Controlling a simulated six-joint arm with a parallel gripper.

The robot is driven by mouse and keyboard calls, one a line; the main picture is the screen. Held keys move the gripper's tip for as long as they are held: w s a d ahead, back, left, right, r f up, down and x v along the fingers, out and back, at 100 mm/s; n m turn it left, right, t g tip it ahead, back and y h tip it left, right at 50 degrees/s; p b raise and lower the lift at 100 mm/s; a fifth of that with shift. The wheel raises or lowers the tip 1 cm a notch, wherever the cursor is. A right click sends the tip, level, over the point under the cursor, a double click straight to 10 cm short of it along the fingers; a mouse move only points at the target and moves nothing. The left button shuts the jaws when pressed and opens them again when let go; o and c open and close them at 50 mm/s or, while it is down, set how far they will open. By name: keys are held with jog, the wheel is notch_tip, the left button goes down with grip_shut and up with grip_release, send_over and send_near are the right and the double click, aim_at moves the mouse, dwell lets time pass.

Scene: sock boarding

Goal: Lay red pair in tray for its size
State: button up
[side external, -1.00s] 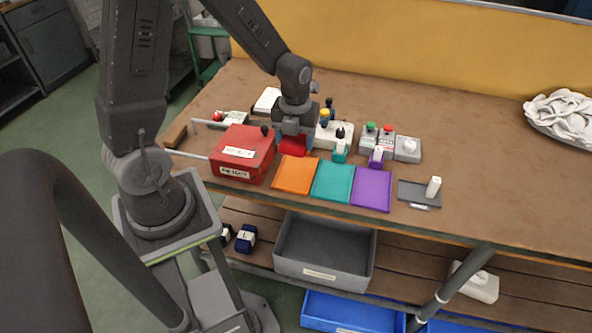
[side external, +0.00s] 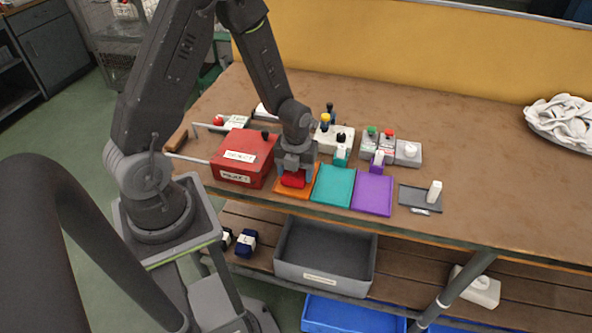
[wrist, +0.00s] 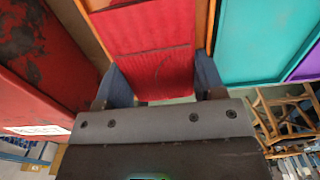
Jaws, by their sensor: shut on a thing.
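The red pair (side external: 293,179) is a folded red bundle held between the jaws of my gripper (side external: 294,170), over the orange tray (side external: 309,191). In the wrist view the red pair (wrist: 150,45) fills the space between the two blue-grey fingers of my gripper (wrist: 165,80), with strips of the orange tray (wrist: 204,22) on either side. Whether the pair touches the tray floor cannot be told. The teal tray (side external: 333,186) and the purple tray (side external: 373,195) lie empty to the right.
A red box (side external: 243,157) stands close to the left of the orange tray. Button boxes (side external: 378,144) and small coloured posts stand behind the trays. A dark tray with a white block (side external: 434,191) lies to the right. White cloths (side external: 562,122) sit at the far right.

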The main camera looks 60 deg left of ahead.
jog(key=shift+f, duration=0.2)
jog(key=o, duration=1)
jog(key=shift+r, duration=0.1)
notch_tip(320, 180, up, 12)
jog(key=s+d+r+n+t, duration=0.2)
jog(key=s+d+r+n, duration=0.2)
jog(key=n, duration=0.9)
jog(key=s+d+r+n+t, duration=0.3)
jog(key=s+d+r+n, duration=0.2)
jog(key=r+n, duration=0.8)
jog(key=shift+s+n+t, duration=0.3)
jog(key=shift+s+n, duration=0.2)
jog(key=shift+s, duration=1.1)
